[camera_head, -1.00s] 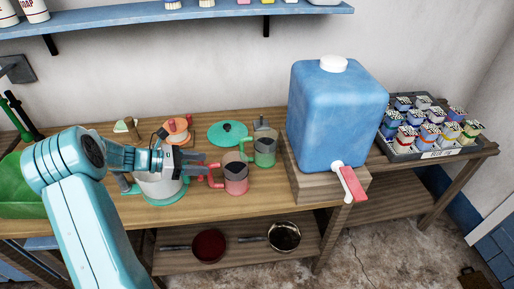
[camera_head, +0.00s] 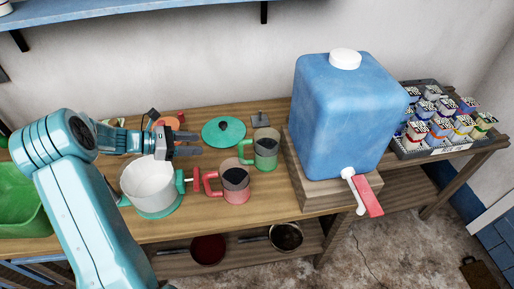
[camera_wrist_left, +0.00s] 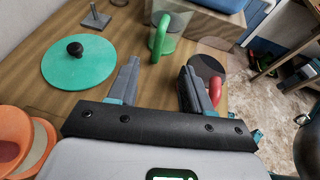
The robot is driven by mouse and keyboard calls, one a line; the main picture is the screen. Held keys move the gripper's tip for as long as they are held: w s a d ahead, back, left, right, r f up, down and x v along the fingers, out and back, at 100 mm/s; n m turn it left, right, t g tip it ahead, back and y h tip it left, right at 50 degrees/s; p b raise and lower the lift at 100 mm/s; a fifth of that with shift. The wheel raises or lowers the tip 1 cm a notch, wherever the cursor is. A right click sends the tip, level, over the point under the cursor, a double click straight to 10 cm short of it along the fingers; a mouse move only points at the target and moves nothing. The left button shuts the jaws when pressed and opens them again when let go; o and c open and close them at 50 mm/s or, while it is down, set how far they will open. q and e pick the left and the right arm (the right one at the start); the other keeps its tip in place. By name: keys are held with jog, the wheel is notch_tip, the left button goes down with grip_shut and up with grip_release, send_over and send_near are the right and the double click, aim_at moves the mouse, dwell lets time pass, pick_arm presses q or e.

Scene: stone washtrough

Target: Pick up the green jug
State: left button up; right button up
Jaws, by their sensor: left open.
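The green jug (camera_head: 265,152) stands upright on the wooden table, grey-bodied with a green handle on its left side. In the left wrist view its green handle (camera_wrist_left: 158,40) faces me, just beyond the fingertips. My left gripper (camera_head: 192,144) is open and empty, to the left of the jug and apart from it. In the left wrist view my left gripper (camera_wrist_left: 160,78) has its two fingers spread and pointing toward the jug. My right gripper is out of view.
A red jug (camera_head: 235,185) stands in front of the green one. A white pot (camera_head: 148,182) with green base is below my gripper. A green lid (camera_head: 223,132) lies behind. A blue water container (camera_head: 345,115) stands on a wooden block to the right.

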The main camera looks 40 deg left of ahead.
pick_arm(q)
jog(key=p, duration=0.2)
send_near(240, 144)
jog(key=w+d+f, duration=0.2)
jog(key=w+f, duration=0.2)
jog(key=p+x, duration=0.1)
jog(key=x, duration=0.4)
jog(key=shift+w+r+p, duration=0.15)
jog(key=shift+p, duration=0.25)
jog(key=shift+w, duration=0.15)
jog(key=c, duration=0.4)
grip_shut()
